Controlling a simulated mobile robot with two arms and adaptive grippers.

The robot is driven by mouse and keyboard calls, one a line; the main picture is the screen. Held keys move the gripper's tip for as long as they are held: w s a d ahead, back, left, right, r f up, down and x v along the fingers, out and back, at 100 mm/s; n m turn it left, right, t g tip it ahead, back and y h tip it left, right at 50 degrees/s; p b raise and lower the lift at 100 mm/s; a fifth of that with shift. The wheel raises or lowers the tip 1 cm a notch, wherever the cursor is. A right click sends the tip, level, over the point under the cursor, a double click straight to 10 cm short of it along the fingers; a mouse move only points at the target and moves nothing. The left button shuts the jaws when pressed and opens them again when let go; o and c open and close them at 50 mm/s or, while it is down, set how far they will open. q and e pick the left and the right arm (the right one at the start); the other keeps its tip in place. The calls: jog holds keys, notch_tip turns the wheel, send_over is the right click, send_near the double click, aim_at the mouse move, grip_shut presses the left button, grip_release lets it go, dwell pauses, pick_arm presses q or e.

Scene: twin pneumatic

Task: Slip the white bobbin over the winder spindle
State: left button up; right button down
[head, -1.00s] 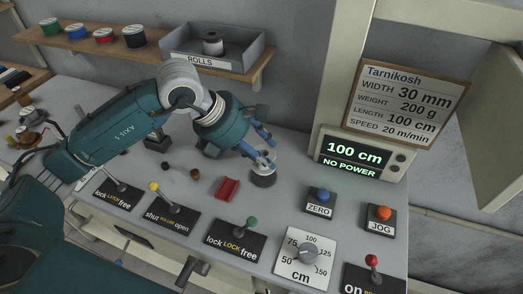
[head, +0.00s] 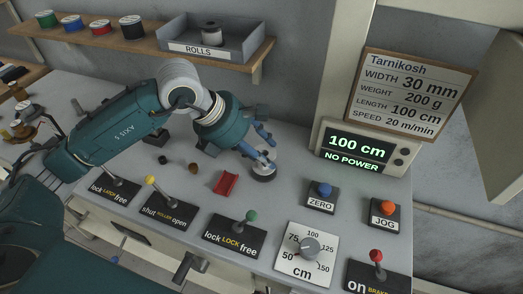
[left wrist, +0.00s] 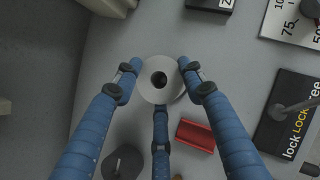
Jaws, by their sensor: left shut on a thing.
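My left gripper (head: 263,158) is shut on a white bobbin (left wrist: 149,88). In the left wrist view its blue fingers (left wrist: 161,84) grip the bobbin around its rim, and a dark centre hole faces the camera. In the head view the bobbin is mostly hidden by the fingers, low over a dark round base (head: 264,178) on the bench, which seems to be the winder's. The spindle is not visible; I cannot tell whether its tip is inside the hole. My right gripper is not in view.
A red cradle (head: 227,183) lies just left of the dark base; it also shows in the left wrist view (left wrist: 197,135). The ZERO button (head: 323,190), LOCK lever (head: 250,216) and length dial (head: 309,247) stand nearby. The display (head: 358,149) reads 100 cm, NO POWER.

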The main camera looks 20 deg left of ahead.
pick_arm(q)
jog(key=shift+f+b, duration=0.8)
jog(key=shift+f, duration=0.1)
jog(key=o, duration=1)
jog(key=v, duration=1.2)
jog(key=shift+w+r, duration=0.1)
